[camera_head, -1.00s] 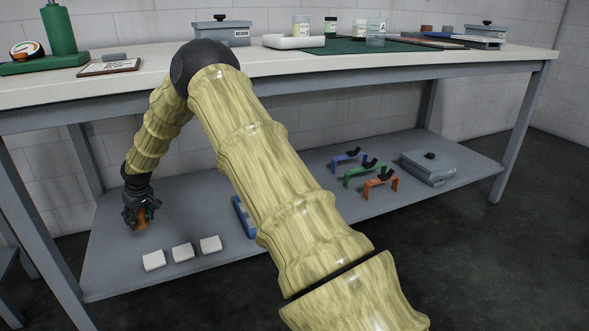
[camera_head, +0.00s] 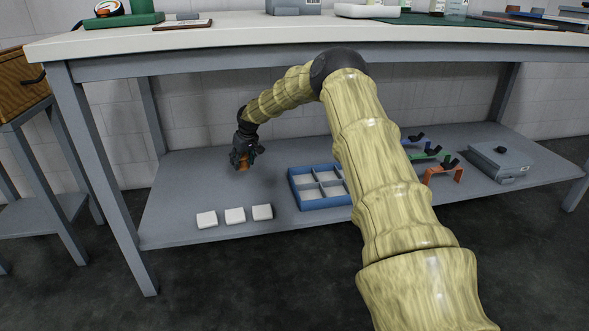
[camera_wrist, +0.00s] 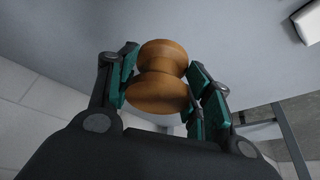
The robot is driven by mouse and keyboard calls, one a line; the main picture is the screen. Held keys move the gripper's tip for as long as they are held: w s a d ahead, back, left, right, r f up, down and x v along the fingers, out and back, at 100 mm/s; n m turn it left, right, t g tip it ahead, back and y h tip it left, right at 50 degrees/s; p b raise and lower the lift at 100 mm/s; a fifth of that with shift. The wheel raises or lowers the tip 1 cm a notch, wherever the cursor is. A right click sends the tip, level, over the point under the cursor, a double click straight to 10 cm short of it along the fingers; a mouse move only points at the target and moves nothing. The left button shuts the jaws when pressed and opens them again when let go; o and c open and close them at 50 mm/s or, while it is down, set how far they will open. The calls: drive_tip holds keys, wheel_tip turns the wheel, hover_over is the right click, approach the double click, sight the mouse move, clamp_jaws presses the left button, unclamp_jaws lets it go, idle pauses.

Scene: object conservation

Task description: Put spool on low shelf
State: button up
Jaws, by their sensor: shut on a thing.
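The spool (camera_wrist: 162,77) is orange-brown wood with a narrow waist and two rounded ends. In the wrist view my gripper (camera_wrist: 163,85) is shut on it, with green-padded fingers on both sides. In the head view my gripper (camera_head: 243,158) is over the left part of the low shelf (camera_head: 180,185), and a small bit of the spool (camera_head: 243,164) shows beneath the fingers. The spool is at or just above the shelf surface; I cannot tell if it touches.
Three white blocks (camera_head: 235,215) lie along the shelf's front edge. A blue divided tray (camera_head: 291,187) stands right of my gripper. Coloured clamp-like stands (camera_head: 443,172) and a grey lidded box (camera_head: 498,162) are farther right. The worktop (camera_head: 300,40) is overhead. Shelf around my gripper is clear.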

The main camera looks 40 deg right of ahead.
wheel_tip(320, 180, down, 10)
drive_tip(key=b, duration=0.6)
drive_tip(key=shift+f, duration=0.1)
drive_tip(key=o, duration=1.1)
drive_tip(key=shift+c, duration=0.2)
drive_tip(key=p+v, duration=0.6)
drive_tip(key=v, duration=0.6)
